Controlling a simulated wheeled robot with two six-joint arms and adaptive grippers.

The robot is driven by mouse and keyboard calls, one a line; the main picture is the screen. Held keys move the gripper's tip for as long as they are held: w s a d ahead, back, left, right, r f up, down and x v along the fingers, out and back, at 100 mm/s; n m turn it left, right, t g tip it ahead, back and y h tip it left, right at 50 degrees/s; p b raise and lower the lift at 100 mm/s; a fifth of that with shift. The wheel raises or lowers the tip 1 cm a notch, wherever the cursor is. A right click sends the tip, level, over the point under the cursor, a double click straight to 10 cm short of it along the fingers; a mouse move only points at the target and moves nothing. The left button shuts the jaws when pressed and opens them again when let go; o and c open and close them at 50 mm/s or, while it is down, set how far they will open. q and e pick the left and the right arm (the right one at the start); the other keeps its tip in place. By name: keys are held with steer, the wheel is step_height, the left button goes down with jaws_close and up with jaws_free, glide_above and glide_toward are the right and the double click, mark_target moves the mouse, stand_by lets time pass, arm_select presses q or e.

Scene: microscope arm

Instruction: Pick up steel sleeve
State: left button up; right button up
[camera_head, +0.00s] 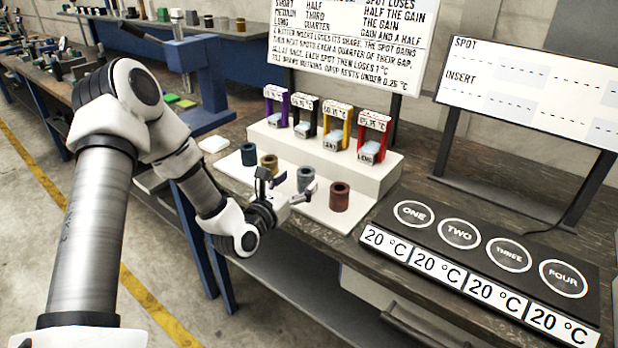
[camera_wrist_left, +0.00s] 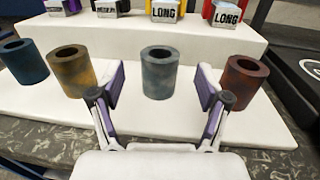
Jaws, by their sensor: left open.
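The steel sleeve is a grey-blue hollow cylinder (camera_head: 305,179) standing upright on the white board, between the brass-coloured sleeve (camera_head: 269,164) and the reddish-brown sleeve (camera_head: 339,196). In the left wrist view the steel sleeve (camera_wrist_left: 159,78) stands in the middle, in line with the gap between my fingers. My left gripper (camera_head: 286,184) is open and empty, just in front of the steel sleeve. Its two fingers also show in the left wrist view (camera_wrist_left: 161,86), the left one close to the brass-coloured sleeve and the right one close to the reddish-brown sleeve. My right gripper is not in view.
A dark teal sleeve (camera_head: 248,154) stands at the row's left end. Behind the sleeves, a white step (camera_head: 385,182) carries several coloured holders with labelled blocks. A dark panel (camera_head: 480,250) with numbered rings lies to the right. A blue stand (camera_head: 205,80) is at the back left.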

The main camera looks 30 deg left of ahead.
mark_target(301, 179)
arm_select(q)
steer(key=w, duration=0.4)
steer(key=shift+w+a+f, duration=0.1)
steer(key=shift+w+f, duration=0.25)
steer(key=shift+s+r, duration=0.1)
steer(key=shift+s, duration=0.1)
steer(key=shift+s+r, duration=0.1)
steer(key=c, duration=0.5)
jaws_close()
